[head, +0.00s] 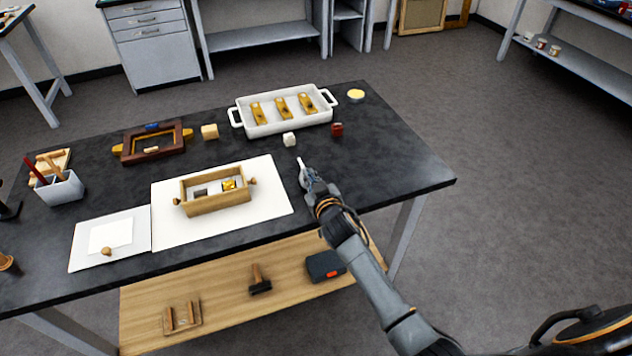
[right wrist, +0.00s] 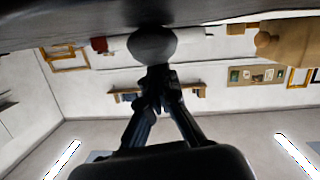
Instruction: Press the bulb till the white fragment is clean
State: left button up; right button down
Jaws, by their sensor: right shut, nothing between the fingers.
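My right gripper (head: 304,172) is low over the dark table, to the right of the white sheet. It is shut. A slim pale piece (head: 301,162) shows at its tip. In the right wrist view a grey rounded thing (right wrist: 152,45), perhaps the bulb, is at the fingertips and hides them; I cannot tell whether they touch it. A wooden box (head: 218,206) on the white sheet (head: 262,214) holds a grey piece (head: 200,193) and a gold piece (head: 230,184); which one is the white fragment is unclear. My left gripper is out of view.
Behind my gripper are a white block (head: 289,139), a red jar (head: 337,129) and a white tray (head: 265,131) with three gilt pieces. A wooden frame (head: 152,151) and a brush holder (head: 61,190) stand left. The table's right end is clear.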

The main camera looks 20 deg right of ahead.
jog(key=r+p, duration=0.1)
jog(key=r, duration=0.1)
jog(key=r+p, duration=0.1)
jog(key=r, duration=0.1)
jog(key=shift+a+p, duration=0.25)
jog(key=shift+p, duration=0.1)
jog(key=shift+s+a+f+b, duration=0.2)
jog(key=shift+s+b, duration=0.1)
jog(key=shift+s, duration=0.25)
jog(key=shift+s+a+f+b, duration=0.15)
jog(key=shift+s+b, duration=0.15)
jog(key=shift+s, duration=0.25)
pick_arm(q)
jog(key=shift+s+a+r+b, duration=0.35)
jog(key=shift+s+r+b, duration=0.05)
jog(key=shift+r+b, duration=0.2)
pick_arm(e)
jog(key=v, duration=0.8)
jog(key=shift+d+r, duration=0.2)
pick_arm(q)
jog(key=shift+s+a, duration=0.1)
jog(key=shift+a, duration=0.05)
